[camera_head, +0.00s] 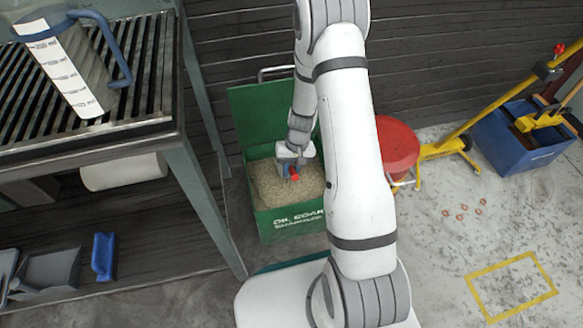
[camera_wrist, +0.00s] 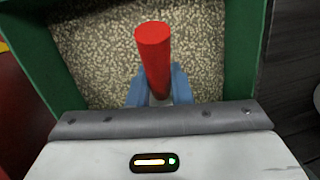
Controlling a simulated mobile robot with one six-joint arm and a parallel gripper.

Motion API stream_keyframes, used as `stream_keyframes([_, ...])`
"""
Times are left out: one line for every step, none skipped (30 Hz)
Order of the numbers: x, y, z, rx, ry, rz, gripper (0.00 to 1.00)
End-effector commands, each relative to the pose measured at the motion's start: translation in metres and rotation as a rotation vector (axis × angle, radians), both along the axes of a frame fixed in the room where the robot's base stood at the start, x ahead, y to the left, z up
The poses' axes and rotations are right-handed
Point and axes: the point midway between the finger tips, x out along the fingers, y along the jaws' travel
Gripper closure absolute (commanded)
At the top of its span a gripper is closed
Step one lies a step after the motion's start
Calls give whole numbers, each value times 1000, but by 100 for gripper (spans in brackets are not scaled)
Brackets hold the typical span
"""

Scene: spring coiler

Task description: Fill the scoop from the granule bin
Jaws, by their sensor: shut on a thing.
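The granule bin (camera_head: 262,228) is a green open box with its lid raised at the back, holding pale beige granules (camera_head: 262,188). My gripper (camera_head: 291,170) is inside the bin's opening, low over the granules. In the wrist view my gripper (camera_wrist: 160,88) is shut on a red handle (camera_wrist: 153,55), the only clear part of the scoop. The handle's red end also shows in the head view (camera_head: 295,178). The scoop's bowl is hidden, so I cannot tell whether it touches or holds granules. Granules (camera_wrist: 95,50) surround the handle in the wrist view.
A slatted bench (camera_head: 150,60) with a measuring jug (camera_head: 70,65) stands left of the bin. A red round stool (camera_head: 397,145) stands close right of it. A blue mop bucket (camera_head: 520,140) is farther right. Floor at lower right is open, with small rings (camera_head: 462,209) and a yellow-marked square.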

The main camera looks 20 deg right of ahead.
Motion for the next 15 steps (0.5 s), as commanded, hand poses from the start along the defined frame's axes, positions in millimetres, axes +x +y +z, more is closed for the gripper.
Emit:
stream_keyframes([0, 0, -11, 0, 0, 0, 100])
stream_keyframes([0, 0, -15, 0, -1, 0, 100])
stream_keyframes([0, 0, -19, 0, -1, 0, 100])
stream_keyframes([0, 0, -22, 0, -1, 0, 100])
stream_keyframes([0, 0, -26, 0, -1, 1, 100])
stream_keyframes([0, 0, -31, 0, 0, 1, 100])
stream_keyframes([0, 0, -34, 0, 0, 0, 100])
stream_keyframes([0, 0, -38, 0, 0, 1, 100])
stream_keyframes([0, 0, -43, 0, 1, 1, 100])
stream_keyframes([0, 0, -43, 0, 2, 0, 100])
stream_keyframes([0, 1, -45, 0, 2, 0, 100])
stream_keyframes([0, 1, -49, 0, 2, 1, 100])
stream_keyframes([0, 1, -51, 0, 2, 1, 100])
stream_keyframes([0, 1, -54, 0, 2, 0, 100])
stream_keyframes([0, 1, -56, 0, 1, 0, 100])
